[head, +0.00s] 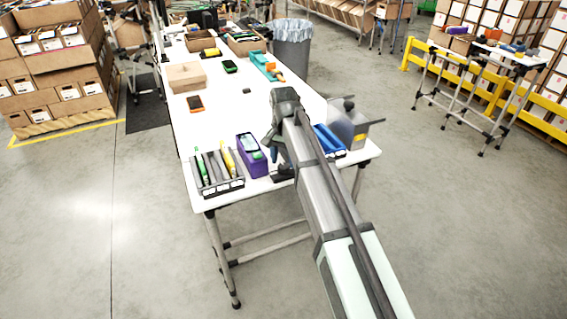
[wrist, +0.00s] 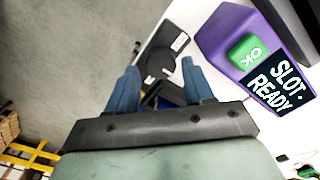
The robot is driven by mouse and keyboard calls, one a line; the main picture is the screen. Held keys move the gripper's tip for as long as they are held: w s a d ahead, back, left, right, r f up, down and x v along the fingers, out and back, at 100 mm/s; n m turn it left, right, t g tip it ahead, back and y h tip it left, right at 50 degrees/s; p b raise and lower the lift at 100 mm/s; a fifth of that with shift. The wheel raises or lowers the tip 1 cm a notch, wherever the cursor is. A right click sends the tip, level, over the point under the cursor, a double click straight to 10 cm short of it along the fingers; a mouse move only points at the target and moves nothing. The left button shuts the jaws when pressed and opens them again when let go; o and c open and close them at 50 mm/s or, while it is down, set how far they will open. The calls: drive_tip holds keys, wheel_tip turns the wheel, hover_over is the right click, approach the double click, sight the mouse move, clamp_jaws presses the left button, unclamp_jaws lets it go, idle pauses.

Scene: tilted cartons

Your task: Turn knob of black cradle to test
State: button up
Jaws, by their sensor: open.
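The black cradle (wrist: 178,38) lies on the white table in the wrist view, with a small white label whose print I cannot read. Its round black knob (wrist: 158,64) shows just beyond and between my fingertips. My gripper (wrist: 160,76) is open, its two blue fingers apart with nothing held. I cannot tell whether either finger touches the knob. In the head view my gripper (head: 273,148) is over the table's near edge, and my arm hides most of the cradle.
A purple box (wrist: 228,38) reading "SLOT. READY" with a green OK stands beside the cradle; it also shows in the head view (head: 244,144). A grey sectioned tray (head: 207,190) is left of it. A blue bin (head: 329,141) is to the right. The white table (head: 225,107) has clear room farther back.

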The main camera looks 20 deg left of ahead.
drive_tip(key=shift+f, duration=1.1)
drive_tip(key=c, duration=0.8)
